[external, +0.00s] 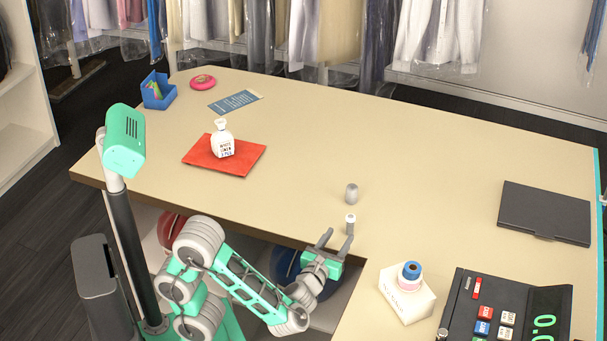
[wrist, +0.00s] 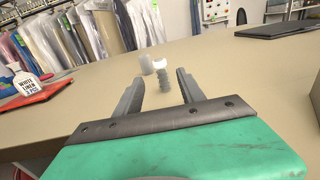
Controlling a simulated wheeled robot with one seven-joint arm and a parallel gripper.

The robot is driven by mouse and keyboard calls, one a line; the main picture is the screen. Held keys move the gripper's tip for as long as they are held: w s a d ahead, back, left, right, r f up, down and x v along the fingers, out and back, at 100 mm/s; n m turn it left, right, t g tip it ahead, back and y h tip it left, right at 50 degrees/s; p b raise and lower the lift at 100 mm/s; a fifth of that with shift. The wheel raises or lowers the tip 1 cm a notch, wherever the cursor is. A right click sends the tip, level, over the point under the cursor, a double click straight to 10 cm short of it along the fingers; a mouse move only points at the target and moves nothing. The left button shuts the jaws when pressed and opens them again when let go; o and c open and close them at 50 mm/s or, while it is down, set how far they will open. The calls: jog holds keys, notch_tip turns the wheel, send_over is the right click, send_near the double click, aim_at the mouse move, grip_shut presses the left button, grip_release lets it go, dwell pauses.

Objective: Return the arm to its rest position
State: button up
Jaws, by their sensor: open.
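My gripper (external: 337,246) is open, with its two grey fingers spread above the near edge of the table, low over the top. It also shows in the wrist view (wrist: 158,92), with nothing between the fingertips. A small white-capped grey cylinder (external: 350,224) stands upright just beyond the fingertips; it also shows in the wrist view (wrist: 163,80). A plain grey cylinder (external: 351,194) stands a little behind it. My green and grey arm reaches forward and to the right from my base.
A white bottle (external: 222,143) stands on a red mat (external: 254,158). A blue bin (external: 158,91) is at the back left. A white box with tape rolls (external: 405,298) and a cash register (external: 503,310) are at the right. A dark flat case (external: 545,212) lies far right. The table middle (external: 380,140) is clear.

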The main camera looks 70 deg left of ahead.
dwell(0.3)
